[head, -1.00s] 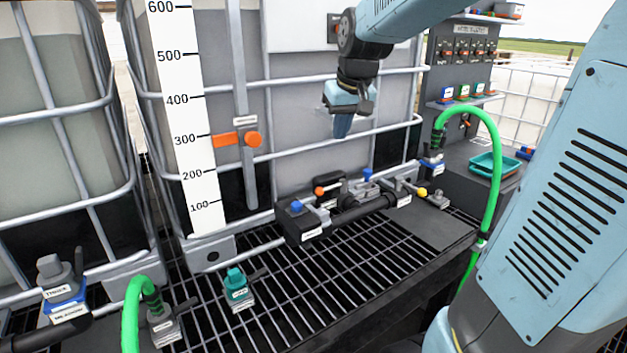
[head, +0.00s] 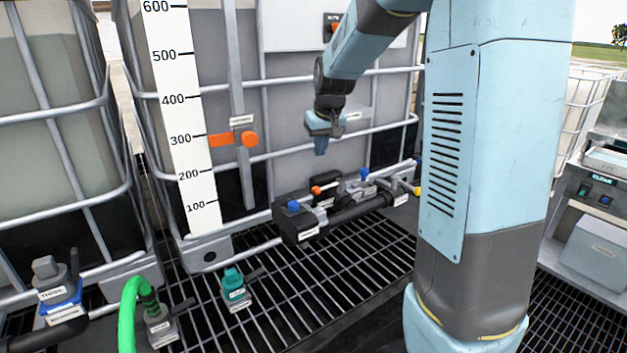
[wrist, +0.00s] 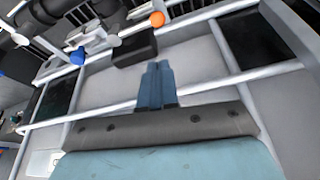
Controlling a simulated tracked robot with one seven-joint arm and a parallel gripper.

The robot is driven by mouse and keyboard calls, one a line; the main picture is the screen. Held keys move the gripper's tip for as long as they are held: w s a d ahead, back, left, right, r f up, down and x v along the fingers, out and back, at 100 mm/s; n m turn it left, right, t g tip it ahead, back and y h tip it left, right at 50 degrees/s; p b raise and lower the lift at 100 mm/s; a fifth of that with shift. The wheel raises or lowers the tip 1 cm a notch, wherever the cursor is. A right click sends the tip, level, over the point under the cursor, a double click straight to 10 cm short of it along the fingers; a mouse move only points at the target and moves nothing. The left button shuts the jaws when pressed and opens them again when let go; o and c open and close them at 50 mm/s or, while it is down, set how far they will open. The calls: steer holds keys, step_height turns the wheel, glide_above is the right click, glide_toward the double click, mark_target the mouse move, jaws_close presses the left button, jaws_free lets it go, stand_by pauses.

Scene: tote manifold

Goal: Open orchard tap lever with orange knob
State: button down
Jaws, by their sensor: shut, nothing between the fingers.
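An orange ball knob (head: 316,189) sits on a short lever arm on the dark pipe manifold (head: 350,215) in front of the caged tank. The knob also shows near the top of the wrist view (wrist: 157,19). I cannot read the label that names the orchard tap. My gripper (head: 321,148) is shut and empty, pointing down above the orange knob in the head view, apart from it. In the wrist view its closed fingers (wrist: 158,68) point towards a dark block beside the knob. The lever's joint is partly hidden.
Blue knobs (head: 293,206) (head: 364,173) and a yellow knob (head: 418,190) stand on the same manifold. The tank's cage bars (head: 345,142) run close behind my gripper. A teal valve (head: 234,285) stands on the open grating at front, with a green hose (head: 130,310) left of it.

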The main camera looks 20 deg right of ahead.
glide_toward(329, 186)
steer(key=w+a+f, duration=0.1)
steer(key=f, duration=0.1)
steer(key=w+a+f, duration=0.3)
steer(key=f, duration=0.1)
steer(key=shift+w+a+f, duration=0.3)
steer(key=shift+a+f, duration=0.1)
steer(key=shift+a, duration=0.1)
steer(key=shift+s, duration=0.1)
